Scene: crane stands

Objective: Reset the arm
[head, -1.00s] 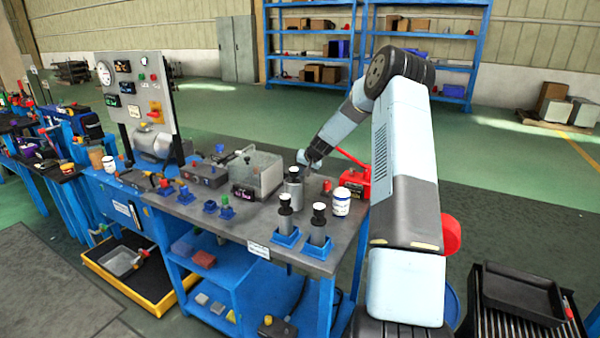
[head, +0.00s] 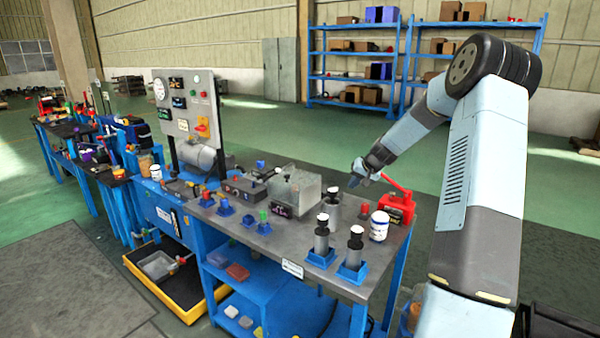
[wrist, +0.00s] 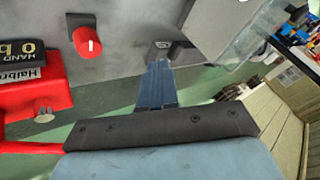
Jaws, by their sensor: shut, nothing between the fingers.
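My gripper (head: 356,178) is above the back right part of the grey workbench (head: 270,241), behind and to the right of a grey cylinder with a white top (head: 333,203). In the wrist view its blue-grey fingers (wrist: 155,85) lie together, with nothing between them. My arm reaches in from the right and bends down towards the bench. A red hand pump (head: 397,208) with a raised red handle stands to the right of the gripper. It also shows at the left of the wrist view (wrist: 28,85), with a dark display on it.
A clear box (head: 294,190) is left of the gripper. A red knob (wrist: 87,42) shows in the wrist view. Open floor lies behind the bench.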

